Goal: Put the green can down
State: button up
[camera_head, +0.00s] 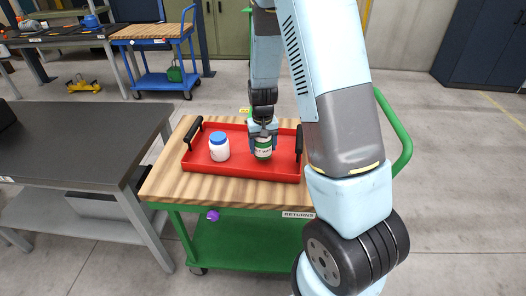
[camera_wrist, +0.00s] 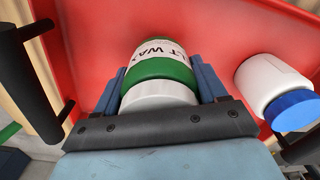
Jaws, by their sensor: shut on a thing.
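The green can (camera_head: 263,149) has a white label and stands upright over the red tray, in its right half. It also shows in the wrist view (camera_wrist: 160,68), with lettering on its label. My gripper (camera_head: 263,136) comes down from above and is shut on the can, one blue finger on each side. In the wrist view my gripper (camera_wrist: 160,88) holds the can near its pale top end. I cannot tell whether the can's base touches the tray floor.
The red tray (camera_head: 240,173) has black handles and lies on a wood-topped green cart (camera_head: 160,185). A white jar with a blue lid (camera_head: 219,147) stands in the tray, left of the can. A grey table (camera_head: 80,145) is at left. Tray floor between jar and can is narrow.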

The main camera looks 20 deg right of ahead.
jog(key=shift+a+f, duration=0.1)
jog(key=shift+f, duration=1.25)
jog(key=o, duration=1.3)
jog(key=shift+f, duration=0.1)
jog(key=shift+c, duration=0.2)
